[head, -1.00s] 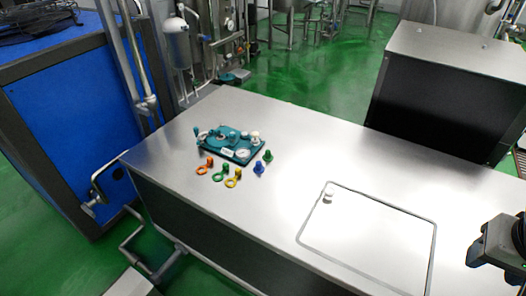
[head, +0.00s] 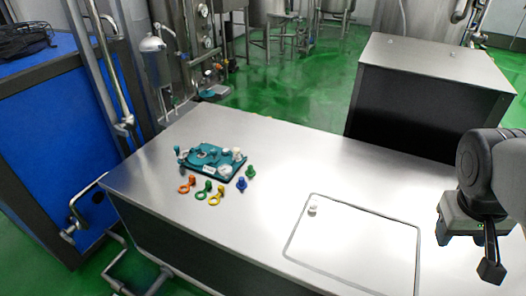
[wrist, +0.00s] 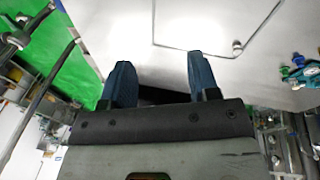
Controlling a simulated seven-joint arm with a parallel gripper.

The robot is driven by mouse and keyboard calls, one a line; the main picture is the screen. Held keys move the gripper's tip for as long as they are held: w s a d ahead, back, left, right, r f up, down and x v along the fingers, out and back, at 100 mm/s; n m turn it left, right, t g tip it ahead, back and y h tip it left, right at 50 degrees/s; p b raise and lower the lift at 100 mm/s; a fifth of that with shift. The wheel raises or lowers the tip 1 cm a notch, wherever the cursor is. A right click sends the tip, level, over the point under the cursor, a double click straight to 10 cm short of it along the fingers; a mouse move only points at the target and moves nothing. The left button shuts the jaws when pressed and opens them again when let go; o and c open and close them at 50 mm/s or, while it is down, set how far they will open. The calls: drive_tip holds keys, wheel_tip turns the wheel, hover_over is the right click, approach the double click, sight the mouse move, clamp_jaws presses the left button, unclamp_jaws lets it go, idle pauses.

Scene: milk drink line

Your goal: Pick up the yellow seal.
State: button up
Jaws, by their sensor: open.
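The yellow seal (head: 215,198) lies on the steel table in the head view, in front of the teal device. It has a ring end and a raised part behind it. A green seal (head: 204,190) and an orange seal (head: 187,185) lie to its left. My gripper (head: 490,268) is at the right edge of the head view, above the table and far from the yellow seal. In the wrist view my gripper (wrist: 160,78) has its two dark blue fingers apart, with nothing between them. I cannot make out the yellow seal in that view.
A teal device (head: 211,161) with knobs stands behind the seals. A blue piece (head: 241,186) and a green piece (head: 250,172) stand to their right. A dark steel-topped box (head: 430,100) stands behind. The table's middle is clear.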

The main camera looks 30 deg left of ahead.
drive_tip(key=w+a+f+n+t+h, duration=0.1)
drive_tip(key=w+a+f+n+h, duration=0.2)
drive_tip(key=w+a, duration=0.4)
drive_tip(key=w+a+f+n+t, duration=0.1)
drive_tip(key=w+a+f+n, duration=0.2)
drive_tip(key=w+a+n, duration=0.35)
drive_tip(key=w+a+f+n+t+h, duration=0.1)
drive_tip(key=w+a+f+n+h, duration=0.2)
drive_tip(key=w+a, duration=0.4)
drive_tip(key=n+t+y, duration=0.8)
drive_tip(key=n+t, duration=0.1)
drive_tip(key=n, duration=1.2)
hover_over(213, 201)
drive_tip(key=s, duration=0.2)
drive_tip(key=shift+m, duration=0.25)
wheel_tip(213, 201, down, 28)
drive_tip(key=shift+s+r, duration=0.1)
drive_tip(key=shift+r, duration=0.05)
drive_tip(key=shift+x, duration=1.3)
